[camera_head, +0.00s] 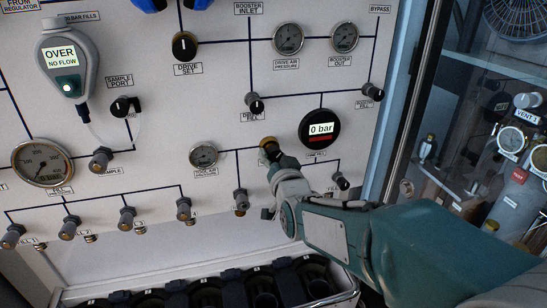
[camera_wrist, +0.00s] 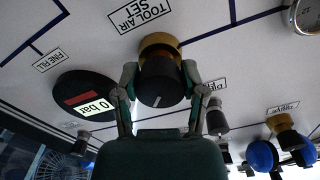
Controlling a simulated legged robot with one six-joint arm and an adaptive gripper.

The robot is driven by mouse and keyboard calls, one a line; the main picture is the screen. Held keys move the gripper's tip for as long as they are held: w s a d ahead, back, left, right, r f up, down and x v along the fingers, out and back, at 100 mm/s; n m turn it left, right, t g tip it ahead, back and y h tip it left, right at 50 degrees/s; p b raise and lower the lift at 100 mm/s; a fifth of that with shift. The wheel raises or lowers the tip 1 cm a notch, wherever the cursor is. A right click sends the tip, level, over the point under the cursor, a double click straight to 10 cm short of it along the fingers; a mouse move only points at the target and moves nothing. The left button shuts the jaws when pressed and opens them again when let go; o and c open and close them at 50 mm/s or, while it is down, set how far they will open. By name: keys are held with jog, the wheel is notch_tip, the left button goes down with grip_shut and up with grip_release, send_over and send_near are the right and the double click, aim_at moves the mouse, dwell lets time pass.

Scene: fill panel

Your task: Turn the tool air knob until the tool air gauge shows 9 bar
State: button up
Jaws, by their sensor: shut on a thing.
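The tool air knob is black with a brass collar. In the wrist view the knob (camera_wrist: 160,82) sits under the label "TOOL AIR SET", between my two fingers. My gripper (camera_wrist: 158,88) is shut on it from both sides. In the head view my gripper (camera_head: 276,165) reaches the panel from the right, and only the knob's brass part (camera_head: 268,146) shows. The tool air gauge (camera_head: 203,156) is a small round dial left of the knob. Its needle is too small to read. Part of its rim shows at the wrist view's upper right corner (camera_wrist: 307,16).
A round black display (camera_head: 319,129) reading "0 bar" is close to the upper right of my gripper. A grey valve knob (camera_head: 241,199) is just below left. A meter (camera_head: 66,58) reads "OVER NO FLOW". A cylinder rack (camera_head: 205,294) stands below the panel.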

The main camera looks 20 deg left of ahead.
jog(key=m, duration=0.6)
jog(key=shift+r+m, duration=0.1)
jog(key=shift+m, duration=0.2)
jog(key=m, duration=0.4)
jog(key=shift+m, duration=0.7)
jog(key=o, duration=1.2)
jog(key=shift+d, duration=0.1)
jog(key=shift+c, duration=0.2)
jog(key=shift+s, duration=0.15)
jog(key=v, duration=1.1)
jog(key=shift+s, duration=0.3)
